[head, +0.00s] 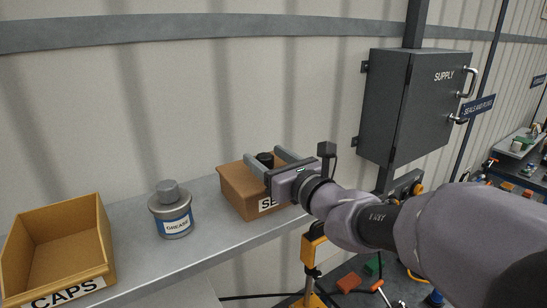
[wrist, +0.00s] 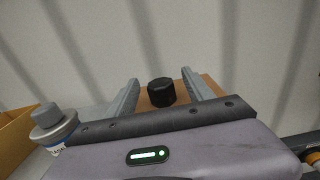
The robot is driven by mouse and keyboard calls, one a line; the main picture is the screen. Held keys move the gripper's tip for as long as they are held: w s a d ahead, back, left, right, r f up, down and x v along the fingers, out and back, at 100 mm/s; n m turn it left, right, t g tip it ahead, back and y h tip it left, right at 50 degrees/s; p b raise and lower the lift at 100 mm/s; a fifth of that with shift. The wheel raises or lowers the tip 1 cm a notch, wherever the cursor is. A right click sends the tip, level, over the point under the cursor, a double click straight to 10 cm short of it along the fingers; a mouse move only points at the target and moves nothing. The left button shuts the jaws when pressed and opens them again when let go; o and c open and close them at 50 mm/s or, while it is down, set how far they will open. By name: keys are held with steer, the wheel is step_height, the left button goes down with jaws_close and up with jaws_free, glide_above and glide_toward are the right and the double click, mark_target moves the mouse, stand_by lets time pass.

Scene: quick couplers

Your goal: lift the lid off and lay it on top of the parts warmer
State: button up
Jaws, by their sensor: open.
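A brown box (head: 242,195) with a white label starting "SE" stands on the grey shelf, its label partly hidden by my gripper. Its top looks closed by a flat brown lid (wrist: 211,86) with a black knob (wrist: 161,92); the knob also shows in the head view (head: 265,159). My gripper (head: 266,154) is open over the box. In the wrist view its fingers (wrist: 160,78) stand on either side of the knob, with gaps on both sides. I cannot make out a parts warmer in either view.
A grease can (head: 171,210) stands left of the box, and an open bin labelled CAPS (head: 105,240) is at the far left. The shelf (head: 215,245) has bare room between them. A dark SUPPLY cabinet (head: 400,105) hangs on the wall at right.

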steer(key=shift+f+x, duration=0.2)
steer(key=shift+x, duration=0.8)
steer(key=shift+s+d+r, duration=0.1)
steer(key=shift+s, duration=0.15)
steer(key=shift+s+d+r, duration=0.1)
steer(key=shift+s+d, duration=0.05)
steer(key=shift+s, duration=0.1)
steer(key=shift+c, duration=1.3)
steer(key=c, duration=0.4)
steer(key=shift+w, duration=0.15)
jaws_close()
